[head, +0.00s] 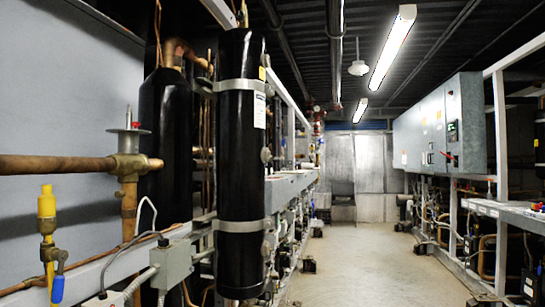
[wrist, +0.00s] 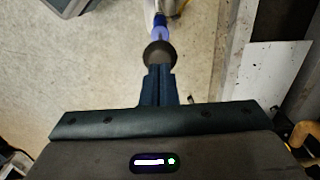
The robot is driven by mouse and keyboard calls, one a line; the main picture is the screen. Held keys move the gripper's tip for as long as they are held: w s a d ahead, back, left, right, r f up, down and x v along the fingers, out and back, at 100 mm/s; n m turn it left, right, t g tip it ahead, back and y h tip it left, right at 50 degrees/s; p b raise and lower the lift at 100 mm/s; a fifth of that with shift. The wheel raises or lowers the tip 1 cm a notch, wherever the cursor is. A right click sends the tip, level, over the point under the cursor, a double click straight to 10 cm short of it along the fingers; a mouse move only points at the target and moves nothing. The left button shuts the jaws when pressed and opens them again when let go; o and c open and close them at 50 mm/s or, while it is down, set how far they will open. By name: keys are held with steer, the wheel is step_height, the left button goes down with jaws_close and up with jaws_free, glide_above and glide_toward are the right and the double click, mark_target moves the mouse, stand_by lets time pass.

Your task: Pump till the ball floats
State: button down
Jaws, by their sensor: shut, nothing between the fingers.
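In the wrist view my gripper (wrist: 159,72) is shut, its dark fingers together and pointing up the picture. A dark round knob (wrist: 160,54) shows right at the fingertips. I cannot tell whether they touch it. A blue stem (wrist: 161,29) runs from the knob toward a whitish part at the top edge, which is cut off. These may belong to the pump, but I cannot tell for sure. I cannot make out a ball in either view. My gripper does not show in the head view.
In the head view a tall black cylinder (head: 240,160) and copper pipes (head: 70,165) stand on the left. Grey electrical cabinets (head: 440,130) line the right. A clear floor aisle (head: 365,265) runs between. A white panel (wrist: 270,85) lies right in the wrist view.

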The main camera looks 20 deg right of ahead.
step_height(320, 180, down, 10)
steer(key=b, duration=0.7)
steer(key=shift+s, duration=0.1)
step_height(320, 180, up, 10)
steer(key=p, duration=0.8)
steer(key=shift+r+p, duration=0.15)
steer(key=shift+p, duration=0.25)
steer(key=shift+f+b, duration=3.7)
steer(key=shift+f, duration=1.25)
step_height(320, 180, up, 10)
steer(key=p, duration=0.8)
steer(key=shift+p, duration=0.3)
steer(key=shift+f, duration=0.15)
